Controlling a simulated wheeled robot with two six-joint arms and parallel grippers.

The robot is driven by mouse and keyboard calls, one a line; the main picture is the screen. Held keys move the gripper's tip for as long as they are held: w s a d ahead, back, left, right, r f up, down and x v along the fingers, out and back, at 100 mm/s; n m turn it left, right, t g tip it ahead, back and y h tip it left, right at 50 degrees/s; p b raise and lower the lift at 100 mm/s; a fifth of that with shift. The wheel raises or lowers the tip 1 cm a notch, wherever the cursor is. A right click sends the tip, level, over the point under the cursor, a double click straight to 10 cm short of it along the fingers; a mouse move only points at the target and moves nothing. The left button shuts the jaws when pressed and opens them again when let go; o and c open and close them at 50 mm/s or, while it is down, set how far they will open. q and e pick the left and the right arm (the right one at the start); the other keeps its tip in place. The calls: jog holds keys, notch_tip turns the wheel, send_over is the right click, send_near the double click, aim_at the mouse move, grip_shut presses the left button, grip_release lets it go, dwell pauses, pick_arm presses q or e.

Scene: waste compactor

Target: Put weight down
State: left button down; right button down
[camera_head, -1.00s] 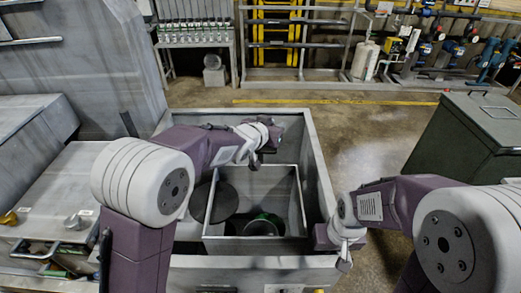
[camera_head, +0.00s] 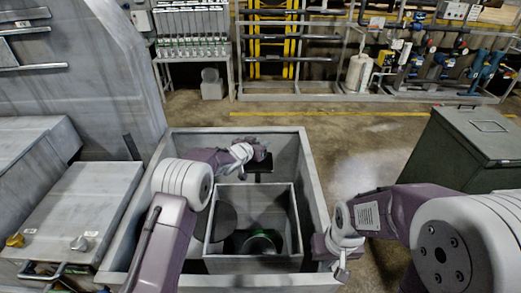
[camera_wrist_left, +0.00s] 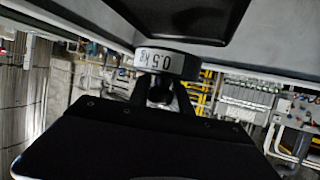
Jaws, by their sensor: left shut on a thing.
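A dark round weight (camera_wrist_left: 167,62) with a white "0.5 kg" label is held at the fingertips of my left gripper in the left wrist view. The left gripper (camera_wrist_left: 163,92) is shut on it. In the head view my left gripper (camera_head: 258,165) is above the far end of the large grey bin, just beyond the back rim of the inner metal box. The weight cannot be made out clearly there. My right gripper (camera_head: 341,270) hangs at the bin's right front corner; its jaws are too small to judge.
The grey bin (camera_head: 312,190) holds the inner metal box (camera_head: 252,265), with a dark round lid (camera_head: 222,222) and a green-rimmed round container (camera_head: 260,242). A dark green cabinet (camera_head: 465,150) stands at right. A metal rack (camera_head: 195,45) is at the back.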

pick_arm(q)
notch_tip(320, 180, down, 4)
jog(key=shift+r, duration=0.2)
jog(key=shift+f, duration=0.15)
jog(key=shift+f, duration=0.1)
jog(key=c, duration=1.2)
grip_release()
